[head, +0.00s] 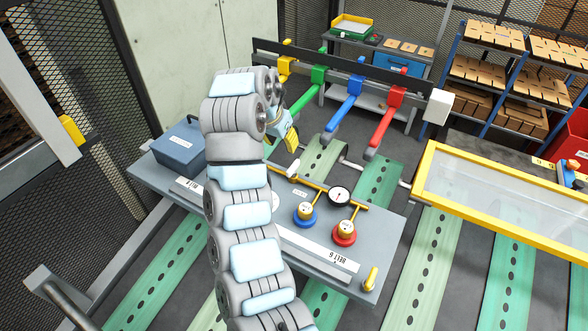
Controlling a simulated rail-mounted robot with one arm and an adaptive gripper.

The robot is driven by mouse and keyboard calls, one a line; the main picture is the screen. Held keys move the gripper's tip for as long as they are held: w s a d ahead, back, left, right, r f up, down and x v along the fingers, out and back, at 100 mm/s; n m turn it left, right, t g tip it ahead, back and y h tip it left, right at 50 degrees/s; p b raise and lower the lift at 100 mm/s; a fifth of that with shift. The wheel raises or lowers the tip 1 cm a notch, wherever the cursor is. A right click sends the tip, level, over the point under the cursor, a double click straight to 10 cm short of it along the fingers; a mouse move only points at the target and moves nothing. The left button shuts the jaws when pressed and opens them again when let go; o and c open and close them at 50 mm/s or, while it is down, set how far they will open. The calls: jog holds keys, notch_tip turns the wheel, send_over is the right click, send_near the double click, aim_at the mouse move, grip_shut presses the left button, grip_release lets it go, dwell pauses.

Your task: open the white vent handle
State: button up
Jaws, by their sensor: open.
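A small white handle (294,168) stands up at the yellow pipe on the grey bench panel, just left of the round white pressure gauge (340,196). It is the likely vent handle, and its exact position is hard to read at this size. My gripper (287,147) is open, partly hidden behind my arm, a little above and behind the white handle in the picture. It appears apart from the handle, with nothing seen between its fingers. My arm hides the middle left of the panel.
Blue (305,214) and red (344,233) round valves sit below the gauge. A blue-grey box (181,146) is at the panel's left. Behind are yellow, green, blue (343,109) and red (387,114) levers on a dark rail. A yellow-framed glass cover (492,195) is at right.

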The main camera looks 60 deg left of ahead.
jog(key=f+b, duration=0.1)
jog(key=f, duration=0.1)
jog(key=b, duration=0.3)
send_over(293, 165)
jog(key=s+d, duration=0.1)
jog(key=s, duration=0.1)
jog(key=shift+d+f, duration=0.15)
jog(key=shift+f, duration=3.3)
jog(key=shift+x, duration=2.95)
jog(key=shift+w, duration=0.15)
jog(key=shift+c, duration=0.2)
grip_shut()
